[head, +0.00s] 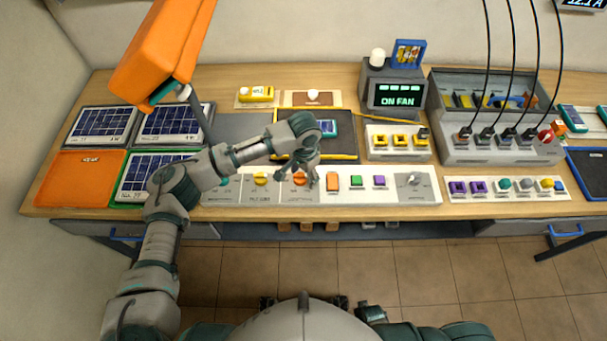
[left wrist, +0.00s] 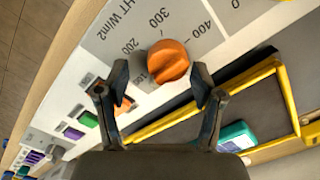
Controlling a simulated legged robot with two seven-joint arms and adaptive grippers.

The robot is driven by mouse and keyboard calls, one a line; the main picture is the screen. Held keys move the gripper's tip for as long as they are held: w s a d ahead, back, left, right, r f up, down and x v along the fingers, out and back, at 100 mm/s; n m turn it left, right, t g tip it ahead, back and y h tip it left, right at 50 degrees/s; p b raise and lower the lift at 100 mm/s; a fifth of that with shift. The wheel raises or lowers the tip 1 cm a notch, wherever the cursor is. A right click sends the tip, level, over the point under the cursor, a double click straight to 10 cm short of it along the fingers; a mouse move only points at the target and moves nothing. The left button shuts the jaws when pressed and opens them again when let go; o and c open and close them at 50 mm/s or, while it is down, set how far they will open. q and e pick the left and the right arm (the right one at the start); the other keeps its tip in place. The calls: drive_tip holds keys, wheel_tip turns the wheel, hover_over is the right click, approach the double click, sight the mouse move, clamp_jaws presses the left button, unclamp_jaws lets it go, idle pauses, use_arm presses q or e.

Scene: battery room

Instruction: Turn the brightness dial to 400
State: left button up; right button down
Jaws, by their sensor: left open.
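The brightness dial is an orange knob (head: 300,178) on the long white control panel (head: 411,196). In the left wrist view the orange knob (left wrist: 168,61) sits by a grey scale plate (left wrist: 130,28) reading 100, 200, 300 and 400. Which mark the knob points to is hard to tell. My left gripper (head: 297,177) is open above the dial. In the left wrist view its fingertips (left wrist: 160,72) stand on either side of the knob, apparently clear of it. My right gripper is not in view.
A yellow knob (head: 260,178) is left of the dial; orange, green and purple buttons (head: 356,181) and a grey knob (head: 413,179) are right. A yellow-edged dark tray (head: 345,148) lies behind. An orange lamp head (head: 165,45) overhangs the left. A display (head: 397,95) reads ON FAN.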

use_arm(q)
drive_tip(key=shift+f, duration=0.2)
drive_tip(key=shift+a, duration=0.75)
drive_tip(key=shift+c, duration=0.2)
drive_tip(key=shift+a, duration=0.25)
drive_tip(key=c, duration=1.1)
drive_tip(key=shift+d, duration=0.55)
drive_tip(key=shift+a, duration=0.1)
